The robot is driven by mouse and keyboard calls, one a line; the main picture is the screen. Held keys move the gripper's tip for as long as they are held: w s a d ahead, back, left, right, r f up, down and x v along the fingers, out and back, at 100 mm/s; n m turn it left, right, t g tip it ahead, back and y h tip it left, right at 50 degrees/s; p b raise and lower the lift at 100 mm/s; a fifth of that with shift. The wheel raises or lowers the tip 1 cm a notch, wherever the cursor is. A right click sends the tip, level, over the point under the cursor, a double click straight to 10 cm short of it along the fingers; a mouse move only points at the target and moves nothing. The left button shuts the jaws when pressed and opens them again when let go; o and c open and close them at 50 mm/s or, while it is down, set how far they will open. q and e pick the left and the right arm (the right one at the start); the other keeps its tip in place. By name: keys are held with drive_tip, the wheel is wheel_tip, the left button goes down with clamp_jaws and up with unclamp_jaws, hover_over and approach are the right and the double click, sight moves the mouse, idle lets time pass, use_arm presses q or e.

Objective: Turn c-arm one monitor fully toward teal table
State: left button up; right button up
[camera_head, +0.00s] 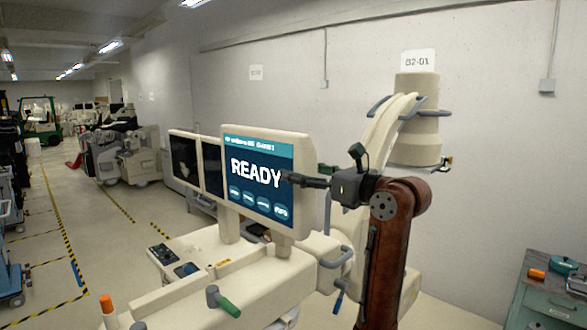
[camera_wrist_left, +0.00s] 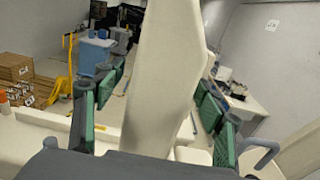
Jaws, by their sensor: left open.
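The c-arm monitor (camera_head: 300,150) is cream-framed with a lit blue screen reading READY. My left gripper (camera_head: 300,177) is at the monitor's right edge, one dark finger in front of the screen and a green-padded part behind. In the left wrist view, the open fingers (camera_wrist_left: 160,90) stand on either side of the cream monitor edge (camera_wrist_left: 165,60), with gaps visible. The teal table (camera_head: 548,310) is at the lower right. My right gripper is not in view.
A second, dark-screened monitor pair (camera_head: 187,160) stands just left of the lit one. The c-arm column (camera_head: 416,120) rises behind my arm. An orange item (camera_head: 537,274) and a teal pot (camera_head: 564,265) sit on the teal table. Clear floor (camera_head: 95,235) lies left.

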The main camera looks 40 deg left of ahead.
use_arm(q)
drive_tip(key=shift+w+a+p, duration=0.15)
drive_tip(key=shift+a, duration=0.8)
drive_tip(key=shift+w+a+p, duration=0.1)
drive_tip(key=shift+a+p, duration=0.05)
drive_tip(key=shift+a, duration=0.8)
drive_tip(key=shift+c, duration=0.5)
drive_tip(key=c, duration=1.6)
